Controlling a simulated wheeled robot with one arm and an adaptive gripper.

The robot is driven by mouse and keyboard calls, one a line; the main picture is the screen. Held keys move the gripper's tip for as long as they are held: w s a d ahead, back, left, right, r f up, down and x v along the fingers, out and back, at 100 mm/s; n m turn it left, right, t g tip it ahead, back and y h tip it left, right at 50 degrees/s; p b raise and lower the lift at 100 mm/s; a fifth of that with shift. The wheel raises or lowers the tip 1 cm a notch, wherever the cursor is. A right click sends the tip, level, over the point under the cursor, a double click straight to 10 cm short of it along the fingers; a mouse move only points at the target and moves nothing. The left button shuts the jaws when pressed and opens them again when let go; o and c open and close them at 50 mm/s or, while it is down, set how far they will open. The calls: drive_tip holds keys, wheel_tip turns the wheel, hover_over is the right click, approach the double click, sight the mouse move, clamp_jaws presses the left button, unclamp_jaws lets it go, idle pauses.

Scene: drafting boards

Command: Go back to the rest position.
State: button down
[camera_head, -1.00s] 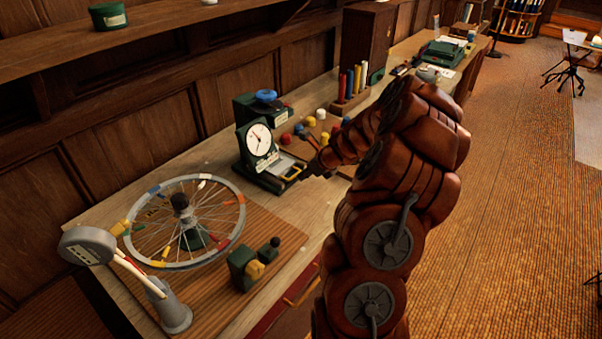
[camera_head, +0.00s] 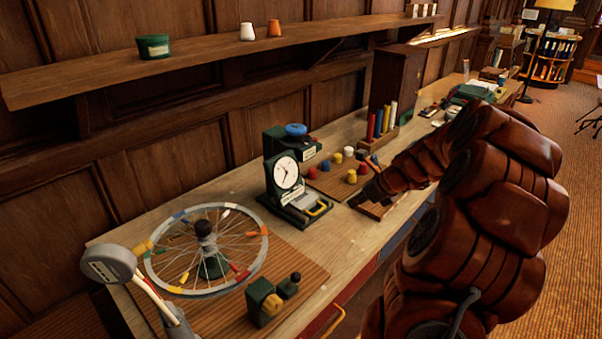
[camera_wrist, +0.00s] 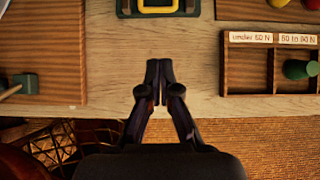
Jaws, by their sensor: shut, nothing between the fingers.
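My gripper (camera_wrist: 159,75) shows in the wrist view with its two dark fingers together and nothing between them. It is above the front edge of the wooden bench (camera_wrist: 190,98). In the head view my reddish-brown arm reaches over the bench from the right. The gripper end (camera_head: 358,200) is small and dark there, to the right of the dial gauge device (camera_head: 287,173). The yellow handle of that device (camera_wrist: 157,4) shows at the top of the wrist view, ahead of the fingers and apart from them.
A labelled wooden tray (camera_wrist: 226,75) lies right of the fingers, with a green peg (camera_wrist: 298,69) in it. A spoked wheel (camera_head: 208,292) on a brown board stands at the bench's left. A shelf (camera_head: 200,72) runs along the wall. Carpeted floor (camera_head: 572,200) is open at right.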

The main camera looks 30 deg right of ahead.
drive_tip(key=s+a+r+n+g+y, duration=0.1)
drive_tip(key=s+a+r+n+g, duration=0.15)
drive_tip(key=a+n, duration=0.8)
drive_tip(key=s+a+r+n+g+y, duration=0.1)
drive_tip(key=s+a+n+g, duration=0.3)
drive_tip(key=a, duration=1.2)
drive_tip(key=s+a+n+g+h, duration=0.1)
drive_tip(key=s+a+n, duration=0.3)
drive_tip(key=s+n, duration=0.5)
drive_tip(key=s+a+n+g+h, duration=0.2)
drive_tip(key=s+a+n+h, duration=0.1)
drive_tip(key=s+n, duration=0.6)
drive_tip(key=shift+s+a, duration=0.35)
drive_tip(key=shift+s, duration=1.35)
drive_tip(key=shift+n, duration=0.25)
